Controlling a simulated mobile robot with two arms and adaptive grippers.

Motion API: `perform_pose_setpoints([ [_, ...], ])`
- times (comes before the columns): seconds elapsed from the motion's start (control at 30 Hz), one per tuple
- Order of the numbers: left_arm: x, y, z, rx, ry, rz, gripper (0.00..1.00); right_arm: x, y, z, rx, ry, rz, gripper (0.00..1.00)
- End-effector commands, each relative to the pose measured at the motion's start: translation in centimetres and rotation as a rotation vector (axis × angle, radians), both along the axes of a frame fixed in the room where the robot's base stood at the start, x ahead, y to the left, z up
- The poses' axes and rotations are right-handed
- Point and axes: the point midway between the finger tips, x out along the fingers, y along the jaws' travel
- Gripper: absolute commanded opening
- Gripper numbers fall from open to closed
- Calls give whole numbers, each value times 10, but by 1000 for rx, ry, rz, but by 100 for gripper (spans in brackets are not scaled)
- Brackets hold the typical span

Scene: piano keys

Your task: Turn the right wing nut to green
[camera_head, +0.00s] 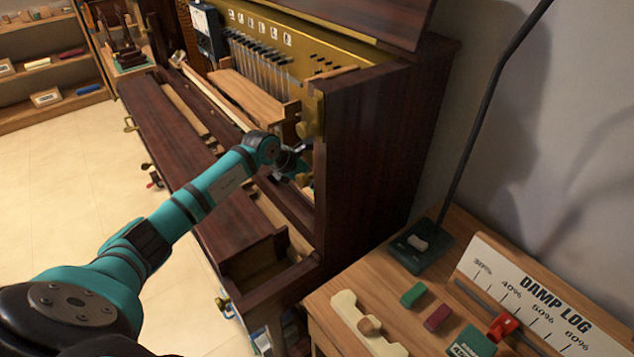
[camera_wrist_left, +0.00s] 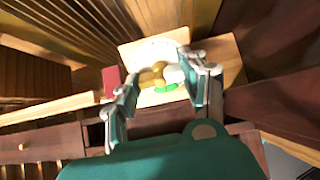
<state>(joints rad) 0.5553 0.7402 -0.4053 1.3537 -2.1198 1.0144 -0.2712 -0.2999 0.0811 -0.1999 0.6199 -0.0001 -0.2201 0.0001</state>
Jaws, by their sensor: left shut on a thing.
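The right wing nut (camera_wrist_left: 152,76) is brass-coloured and sits on a light wooden block (camera_wrist_left: 228,62) in the left wrist view. A green patch (camera_wrist_left: 167,87) shows just below it, and a red patch (camera_wrist_left: 111,80) lies to its left. My left gripper (camera_wrist_left: 160,79) has a finger on each side of the wing nut and is shut on it. In the head view my left gripper (camera_head: 293,163) reaches into the right end of the open piano. There it hides the wing nut. My right gripper is in neither view.
The dark piano side panel (camera_head: 365,150) stands close to the right of my left gripper. A wooden side table (camera_head: 445,275) holds a damp log board (camera_head: 540,300), coloured blocks and a lamp base (camera_head: 420,247). Shelves stand at the far left.

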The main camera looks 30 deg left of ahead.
Motion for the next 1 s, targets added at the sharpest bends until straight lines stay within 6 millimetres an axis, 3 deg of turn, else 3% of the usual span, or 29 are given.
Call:
perform_pose_setpoints([
  [0.2, 0, 0, -4, 96, -40, -124, 21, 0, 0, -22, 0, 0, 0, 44],
  [0.7, 0, -1, -2, 141, -57, -185, 21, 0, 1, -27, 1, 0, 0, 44],
  [1.0, 0, 0, -5, 258, -106, -334, 21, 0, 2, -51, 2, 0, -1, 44],
])
